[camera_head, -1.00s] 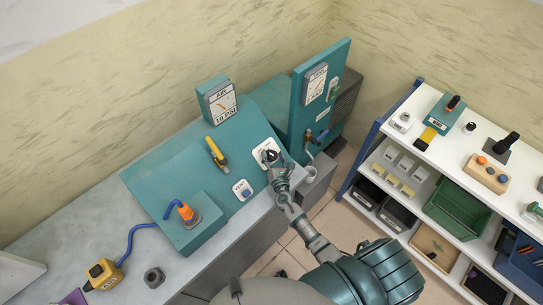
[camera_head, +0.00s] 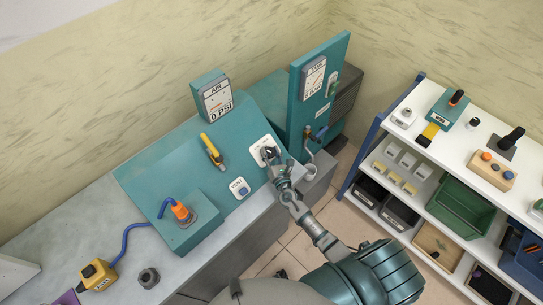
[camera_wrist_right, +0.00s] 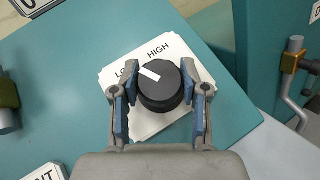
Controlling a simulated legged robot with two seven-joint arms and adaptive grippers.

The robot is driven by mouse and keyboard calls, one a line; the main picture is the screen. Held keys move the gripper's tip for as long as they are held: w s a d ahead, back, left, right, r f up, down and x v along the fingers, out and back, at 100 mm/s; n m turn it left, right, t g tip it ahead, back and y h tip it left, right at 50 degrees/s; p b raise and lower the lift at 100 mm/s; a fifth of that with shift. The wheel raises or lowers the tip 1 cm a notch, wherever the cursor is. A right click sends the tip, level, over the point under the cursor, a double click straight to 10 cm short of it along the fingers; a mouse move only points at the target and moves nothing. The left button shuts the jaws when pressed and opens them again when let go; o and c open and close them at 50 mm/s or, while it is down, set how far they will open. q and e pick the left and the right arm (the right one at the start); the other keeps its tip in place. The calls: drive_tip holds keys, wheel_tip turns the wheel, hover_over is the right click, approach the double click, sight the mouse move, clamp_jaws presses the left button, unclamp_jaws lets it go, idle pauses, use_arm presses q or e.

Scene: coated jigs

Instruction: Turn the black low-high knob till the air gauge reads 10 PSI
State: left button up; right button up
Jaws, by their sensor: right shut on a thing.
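The black knob (camera_wrist_right: 160,88) sits on a white plate marked LOW and HIGH on the teal sloped panel. Its white pointer faces up-left, between the two words and nearer LOW. My right gripper (camera_wrist_right: 163,80) has a finger on each side of the knob and is shut on it. In the head view the right gripper (camera_head: 271,156) covers most of the knob. The air gauge (camera_head: 215,99) stands at the panel's upper edge; its large text looks like 0 PSI, though it is small. My left gripper is not in view.
A yellow-handled valve (camera_head: 212,150) and a VENT button (camera_head: 240,188) are on the panel left of the knob. A second teal panel with a tank gauge (camera_head: 314,78) rises to the right. A white shelf (camera_head: 448,148) stands further right.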

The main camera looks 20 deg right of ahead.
drive_tip(key=shift+s+d+f+n+y, duration=0.1)
drive_tip(key=shift+f+n+y, duration=0.3)
drive_tip(key=shift+r+b, duration=0.1)
drive_tip(key=shift+b, duration=0.2)
drive_tip(key=shift+a+r, duration=0.1)
drive_tip(key=shift+a, duration=0.15)
drive_tip(key=o, duration=1.2)
drive_tip(key=shift+d, duration=0.15)
drive_tip(key=shift+c, duration=0.2)
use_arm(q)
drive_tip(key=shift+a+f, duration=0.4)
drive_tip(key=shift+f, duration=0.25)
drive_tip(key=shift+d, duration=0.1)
use_arm(e)
drive_tip(key=s, duration=1.1)
drive_tip(key=shift+s+a+f, duration=0.3)
drive_tip(key=shift+s+f, duration=0.05)
drive_tip(key=shift+s, duration=0.05)
